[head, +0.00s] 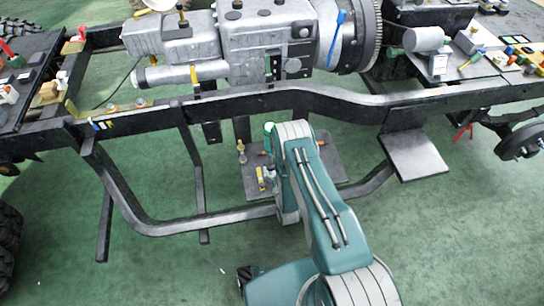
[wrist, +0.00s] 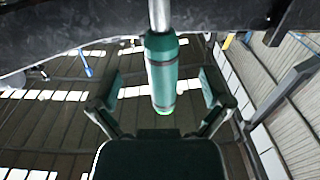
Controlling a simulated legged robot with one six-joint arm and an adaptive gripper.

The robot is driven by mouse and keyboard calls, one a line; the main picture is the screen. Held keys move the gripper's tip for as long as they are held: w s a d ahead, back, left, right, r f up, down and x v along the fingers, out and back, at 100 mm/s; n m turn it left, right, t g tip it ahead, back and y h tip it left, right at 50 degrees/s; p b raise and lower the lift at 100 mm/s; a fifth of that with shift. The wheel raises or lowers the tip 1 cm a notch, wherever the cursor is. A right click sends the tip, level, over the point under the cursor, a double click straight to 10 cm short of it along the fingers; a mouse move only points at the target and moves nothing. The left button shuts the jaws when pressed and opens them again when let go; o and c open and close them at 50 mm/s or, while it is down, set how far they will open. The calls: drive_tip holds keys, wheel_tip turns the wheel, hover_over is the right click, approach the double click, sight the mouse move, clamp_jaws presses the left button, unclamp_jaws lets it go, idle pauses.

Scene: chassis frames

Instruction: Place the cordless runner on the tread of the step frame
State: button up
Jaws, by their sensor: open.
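The cordless runner, which I take to be the green cylinder (wrist: 161,72) with dark bands and a silver shaft, stands between my fingers in the wrist view. Its shaft runs up to a dark beam; whether it is fixed there I cannot tell. My gripper (wrist: 160,87) is open, one finger on each side with gaps between. In the head view my arm hides most of the gripper. The bent black step frame (head: 205,226) hangs below the chassis rail. A flat grey plate (head: 318,165), possibly its tread, lies inside it with several small brass fittings.
A grey gearbox (head: 262,40) sits above the long chassis rail (head: 330,100). A bare dark plate (head: 415,155) juts from the rail at right. Parts boards stand at both sides. Green floor is open at lower right.

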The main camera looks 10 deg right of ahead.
drive_tip(key=s, duration=0.4)
drive_tip(key=w+r+g, duration=0.1)
drive_tip(key=w+r, duration=0.2)
drive_tip(key=r, duration=0.2)
drive_tip(key=w+r+g, duration=0.1)
drive_tip(key=w+r, duration=0.3)
drive_tip(key=r, duration=0.2)
drive_tip(key=w+r+g, duration=0.1)
drive_tip(key=w+r, duration=0.3)
drive_tip(key=r, duration=0.1)
drive_tip(key=shift+w+r, duration=0.2)
drive_tip(key=shift+r, duration=0.15)
drive_tip(key=shift+g, duration=0.8)
drive_tip(key=r, duration=0.8)
drive_tip(key=shift+w+d+r, duration=0.1)
drive_tip(key=shift+w, duration=0.1)
drive_tip(key=s+r+g, duration=0.5)
drive_tip(key=s+r, duration=1.1)
drive_tip(key=r, duration=0.4)
drive_tip(key=s+r+g, duration=0.1)
drive_tip(key=s+r, duration=0.1)
drive_tip(key=s, duration=0.8)
drive_tip(key=s+r+g, duration=0.2)
drive_tip(key=s+r, duration=0.1)
drive_tip(key=s, duration=0.7)
drive_tip(key=shift+s+d, duration=0.4)
drive_tip(key=shift+d, duration=0.05)
